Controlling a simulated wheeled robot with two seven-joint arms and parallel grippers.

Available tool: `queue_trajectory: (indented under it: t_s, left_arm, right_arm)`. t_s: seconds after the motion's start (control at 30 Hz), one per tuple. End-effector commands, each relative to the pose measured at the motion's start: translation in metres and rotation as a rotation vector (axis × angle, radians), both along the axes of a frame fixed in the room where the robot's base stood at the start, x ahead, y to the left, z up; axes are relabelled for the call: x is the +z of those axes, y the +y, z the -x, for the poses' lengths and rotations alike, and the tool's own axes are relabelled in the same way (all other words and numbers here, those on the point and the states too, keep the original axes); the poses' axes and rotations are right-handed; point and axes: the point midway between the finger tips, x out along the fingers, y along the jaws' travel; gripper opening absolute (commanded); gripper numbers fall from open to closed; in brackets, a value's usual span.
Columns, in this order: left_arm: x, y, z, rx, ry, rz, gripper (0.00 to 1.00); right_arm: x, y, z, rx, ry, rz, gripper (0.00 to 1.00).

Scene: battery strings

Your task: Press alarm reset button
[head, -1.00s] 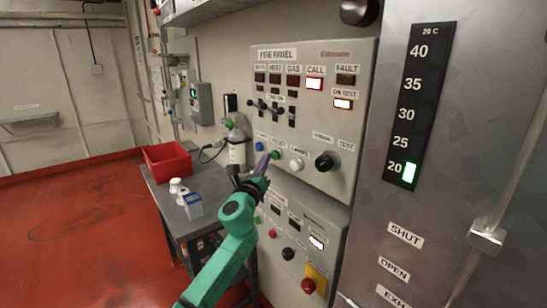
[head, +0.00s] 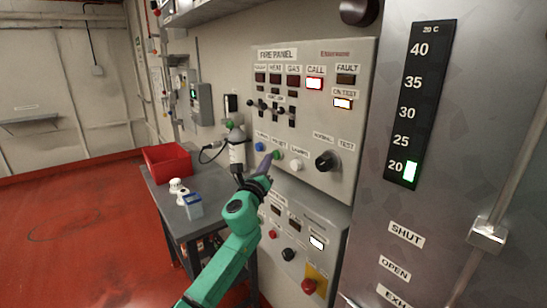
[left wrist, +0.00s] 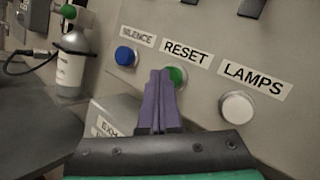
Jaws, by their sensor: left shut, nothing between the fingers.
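The fire panel (head: 312,120) is a grey box on the wall with a row of labelled lamps. Its green RESET button (head: 276,155) sits between the blue SILENCE button (head: 260,147) and the white LAMPS button (head: 296,165). In the left wrist view the green button (left wrist: 178,75) is partly hidden behind the purple fingertips of my left gripper (left wrist: 160,82). My left gripper (head: 265,162) is shut and empty, its tips at the button's lower left. I cannot tell whether they touch it. My right gripper is not in view.
A lower panel (head: 300,232) with a red knob on a yellow plate is below. A grey table (head: 200,215) holds a red bin (head: 167,158) and small white and blue items. A grey-white bottle (head: 237,148) stands behind my gripper. A steel cabinet (head: 450,130) is at right.

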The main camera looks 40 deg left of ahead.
Motion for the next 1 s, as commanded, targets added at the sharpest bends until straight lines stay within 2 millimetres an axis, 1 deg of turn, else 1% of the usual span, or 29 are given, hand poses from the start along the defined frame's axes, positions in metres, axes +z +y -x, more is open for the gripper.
queue_trajectory:
  t_s: [0.63,0.9,1.0]
  left_arm:
    - [0.0011,-0.0025,-0.0074,0.000,-0.002,-0.001,0.00]
    - [0.0013,-0.0022,-0.0068,0.000,-0.001,-0.001,0.00]
    - [0.0006,-0.0005,-0.0029,0.000,0.000,-0.001,0.00]
  right_arm:
    - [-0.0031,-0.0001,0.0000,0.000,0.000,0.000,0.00]
    - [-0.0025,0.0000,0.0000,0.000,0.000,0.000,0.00]
    - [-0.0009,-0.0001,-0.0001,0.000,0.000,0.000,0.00]
